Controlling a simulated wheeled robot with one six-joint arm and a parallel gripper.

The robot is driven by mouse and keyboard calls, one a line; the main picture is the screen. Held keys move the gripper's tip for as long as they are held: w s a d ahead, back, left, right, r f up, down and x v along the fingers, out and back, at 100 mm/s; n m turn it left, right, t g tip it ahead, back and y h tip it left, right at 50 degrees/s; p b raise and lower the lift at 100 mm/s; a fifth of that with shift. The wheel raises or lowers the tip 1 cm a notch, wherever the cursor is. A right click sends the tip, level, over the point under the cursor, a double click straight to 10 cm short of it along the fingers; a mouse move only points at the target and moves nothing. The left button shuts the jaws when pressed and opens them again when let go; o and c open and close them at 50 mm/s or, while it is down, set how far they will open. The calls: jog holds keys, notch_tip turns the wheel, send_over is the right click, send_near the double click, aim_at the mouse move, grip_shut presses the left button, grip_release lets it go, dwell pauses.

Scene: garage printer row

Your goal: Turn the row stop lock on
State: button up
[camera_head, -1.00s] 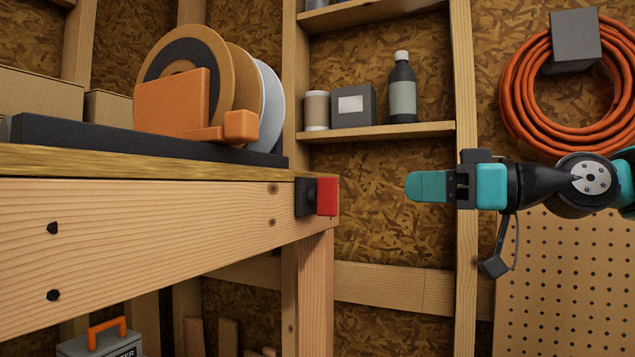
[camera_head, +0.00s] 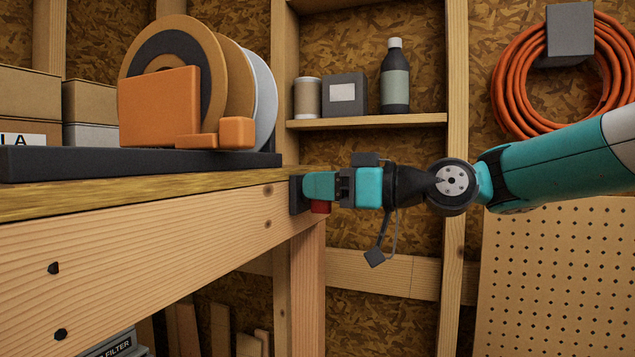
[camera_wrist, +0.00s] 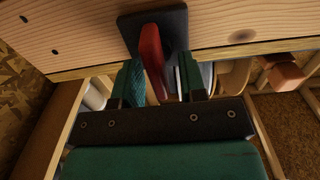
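The row stop lock is a red handle (camera_wrist: 151,58) on a black plate (camera_wrist: 177,22), fixed to the wooden bench beam. In the head view, the lower part of the red handle (camera_head: 320,207) shows beneath my gripper (camera_head: 310,186), and the plate's edge (camera_head: 295,195) shows beside the fingertips. The fingers hide the rest. In the wrist view, my gripper (camera_wrist: 160,76) is open with one teal finger on each side of the handle. The handle is nearer the left finger, with a gap towards the right finger. I cannot tell whether the left finger touches it.
The wooden bench (camera_head: 150,250) fills the left. On it, an orange holder (camera_head: 160,107) and large discs stand on a dark slab (camera_head: 80,163). A shelf (camera_head: 365,121) with a bottle (camera_head: 395,78) is behind. An orange hose coil (camera_head: 510,75) hangs at right.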

grip_shut()
jog(key=shift+m, duration=0.4)
jog(key=shift+w+d+f+m+p, duration=0.2)
jog(key=shift+m+p, duration=0.8)
jog(key=shift+m, duration=1.85)
jog(key=shift+w+d+f+m+p, duration=0.2)
jog(key=shift+m+p, duration=0.75)
jog(key=shift+m, duration=1.95)
jog(key=shift+w+a+f+m+p, duration=0.1)
jog(key=shift+w+f+m+p, duration=0.2)
jog(key=shift+m+p, duration=1.65)
jog(key=shift+m+b, duration=0.95)
jog(key=shift+m, duration=0.05)
grip_release()
